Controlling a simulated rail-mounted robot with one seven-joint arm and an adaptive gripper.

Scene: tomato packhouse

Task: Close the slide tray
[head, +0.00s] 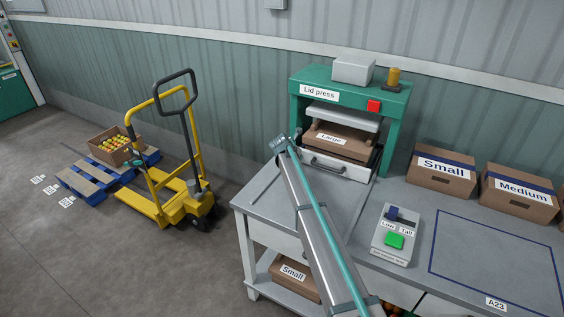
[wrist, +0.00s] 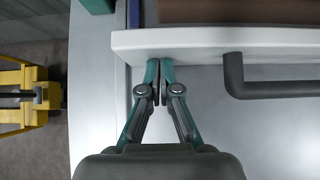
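The slide tray (head: 351,172) is a white tray with a dark bar handle (head: 328,165), at the bottom of the green lid press (head: 397,104). A brown box labelled Large (head: 345,146) sits in it under the pale press plate. The tray front appears close to the press opening; the exact gap is unclear. In the wrist view the tray's white front (wrist: 200,42) runs across the top. My gripper (wrist: 160,82) is shut and empty, its fingertips at the tray front, left of the handle (wrist: 234,78), seemingly touching it.
A control box with a green button (head: 394,241) stands right of my arm on the grey bench (head: 445,204). Boxes labelled Small (head: 440,182) and Medium (head: 515,200) stand behind an outlined area. A yellow pallet jack (head: 187,205) stands on the floor left of the bench.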

